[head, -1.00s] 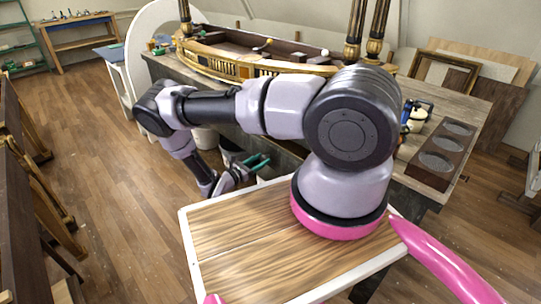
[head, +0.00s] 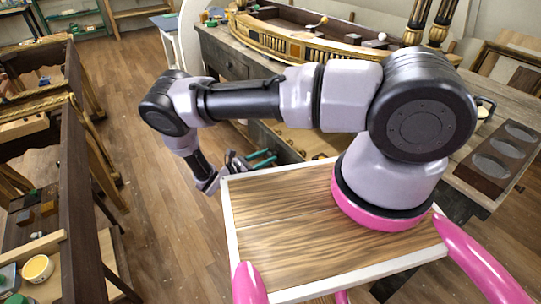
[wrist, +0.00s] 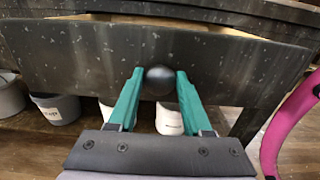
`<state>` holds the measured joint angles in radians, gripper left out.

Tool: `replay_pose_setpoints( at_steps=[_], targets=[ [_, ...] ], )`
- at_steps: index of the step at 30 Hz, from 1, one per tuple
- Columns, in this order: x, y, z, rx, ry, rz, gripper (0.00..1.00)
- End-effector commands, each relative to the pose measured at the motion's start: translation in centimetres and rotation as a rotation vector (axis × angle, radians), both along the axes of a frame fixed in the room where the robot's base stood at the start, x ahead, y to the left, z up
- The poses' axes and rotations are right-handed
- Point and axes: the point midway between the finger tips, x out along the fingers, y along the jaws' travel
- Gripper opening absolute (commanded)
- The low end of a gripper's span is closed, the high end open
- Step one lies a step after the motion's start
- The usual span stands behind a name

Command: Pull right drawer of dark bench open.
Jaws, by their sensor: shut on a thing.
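The dark bench (head: 216,42) stands ahead, mostly behind my arm in the head view. Its right drawer's dark speckled front (wrist: 80,60) fills the upper wrist view. Pale interior shows above that front, so the drawer stands partly open; its pale inside (head: 305,142) also shows below my arm in the head view. My gripper (wrist: 160,80) has its green fingers on both sides of the round black knob (wrist: 159,80), shut on it. In the head view my gripper (head: 262,158) is small and the knob cannot be made out.
The left drawer (head: 233,66) looks closed. Grey bins (wrist: 55,108) stand below the drawer. A gilt console piece (head: 300,42) and a dark tray with round hollows (head: 497,160) rest on the bench. Dark wooden furniture (head: 75,190) stands at left; wood floor between is free.

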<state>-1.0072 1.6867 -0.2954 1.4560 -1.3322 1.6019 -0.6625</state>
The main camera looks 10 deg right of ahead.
Motion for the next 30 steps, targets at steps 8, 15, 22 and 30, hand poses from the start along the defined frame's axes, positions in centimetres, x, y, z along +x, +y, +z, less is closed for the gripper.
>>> replay_pose_setpoints(
  at_steps=[8, 15, 22, 30],
  targets=[
    [0.0, 0.0, 0.1, -0.001, -0.001, 0.000, 0.00],
    [0.0, 0.0, 0.0, -0.001, -0.001, 0.000, 0.78],
    [0.0, 0.2, 0.0, -0.001, 0.000, 0.001, 0.78],
    [-1.3, 3.9, 0.0, 0.002, -0.002, 0.005, 0.78]
  ],
)
